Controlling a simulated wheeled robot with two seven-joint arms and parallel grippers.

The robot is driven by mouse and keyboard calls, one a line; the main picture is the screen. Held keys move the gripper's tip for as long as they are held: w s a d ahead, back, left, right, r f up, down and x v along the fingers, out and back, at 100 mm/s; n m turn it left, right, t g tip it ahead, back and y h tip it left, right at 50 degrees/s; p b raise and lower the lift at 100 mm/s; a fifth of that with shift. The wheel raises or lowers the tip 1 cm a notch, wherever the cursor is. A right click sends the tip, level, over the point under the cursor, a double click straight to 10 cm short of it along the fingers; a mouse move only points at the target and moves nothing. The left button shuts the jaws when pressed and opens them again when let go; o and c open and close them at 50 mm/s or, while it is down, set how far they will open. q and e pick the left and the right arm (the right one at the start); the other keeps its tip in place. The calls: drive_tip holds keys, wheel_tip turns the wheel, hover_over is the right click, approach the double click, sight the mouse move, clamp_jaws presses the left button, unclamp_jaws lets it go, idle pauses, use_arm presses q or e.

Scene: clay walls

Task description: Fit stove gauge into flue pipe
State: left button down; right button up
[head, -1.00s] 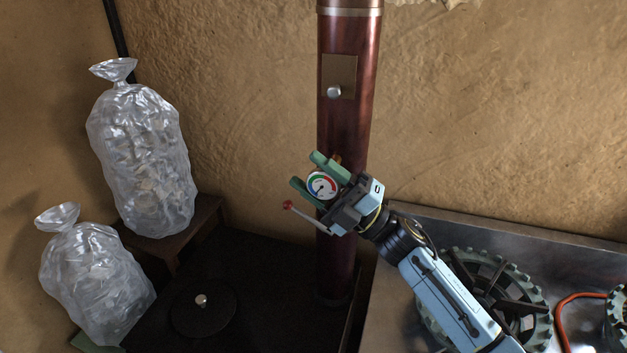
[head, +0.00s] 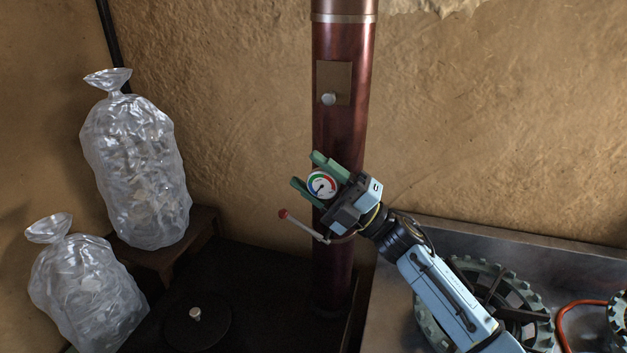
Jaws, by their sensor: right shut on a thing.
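The stove gauge (head: 321,184) is a small round dial with a white face and green, red and blue bands. My right gripper (head: 320,178) is shut on it, its green fingers on either side and the dial facing me. Gauge and gripper are in front of the dark red flue pipe (head: 340,130), which stands upright against the wall. The gauge overlaps the pipe's left edge in the picture. I cannot tell whether it touches the pipe. The gripper hides the pipe behind it, and no opening for the gauge shows. My left gripper is not in view.
A red-tipped rod (head: 303,226) sticks out left of the pipe, just below the gripper. A brown plate with a knob (head: 329,99) is higher on the pipe. Two clear bags (head: 137,175) (head: 86,290) stand left.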

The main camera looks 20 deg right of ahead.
drive_tip(key=shift+w+d+b, duration=0.5)
drive_tip(key=shift+w, duration=0.25)
drive_tip(key=o, duration=1.1)
drive_tip(key=b+v, duration=0.3)
drive_tip(key=v, duration=1)
drive_tip(key=shift+s+d+f, duration=0.1)
drive_tip(key=shift+s+d, duration=0.05)
drive_tip(key=shift+c, duration=0.5)
